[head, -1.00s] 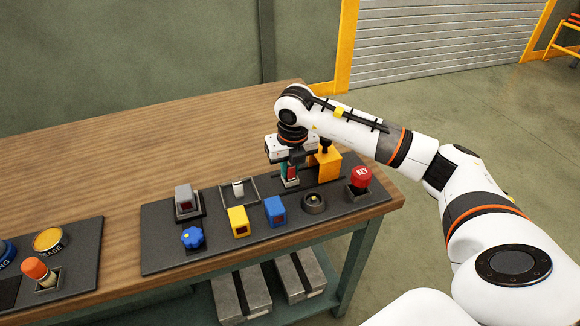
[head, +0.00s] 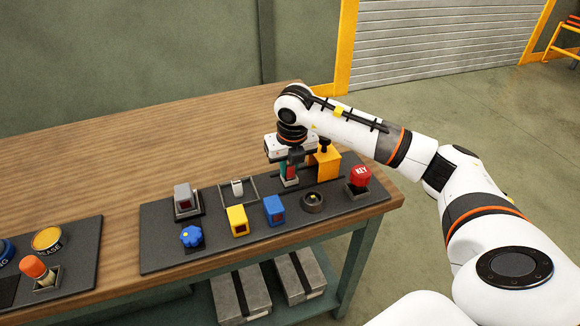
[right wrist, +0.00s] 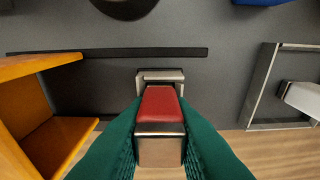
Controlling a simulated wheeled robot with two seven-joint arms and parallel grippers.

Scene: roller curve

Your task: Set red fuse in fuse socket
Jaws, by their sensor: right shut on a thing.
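My right gripper (head: 288,173) points down over the back of the dark panel and is shut on the red fuse (head: 291,172). In the right wrist view the green fingers (right wrist: 160,145) press on both sides of the red fuse (right wrist: 160,105), which has a red body and a metal end. The fuse socket (right wrist: 160,76), a small grey metal frame, shows just beyond the fuse, which partly covers it. The socket (head: 289,184) lies directly below the gripper in the head view. I cannot tell how far the fuse is inside it. My left gripper is out of view.
A tall orange block (head: 327,163) stands close to the right of the gripper. A red KEY button (head: 360,176), a black round dial (head: 313,202), blue (head: 273,210) and yellow (head: 237,220) blocks and a metal-framed switch (head: 238,188) share the panel. The table behind is clear.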

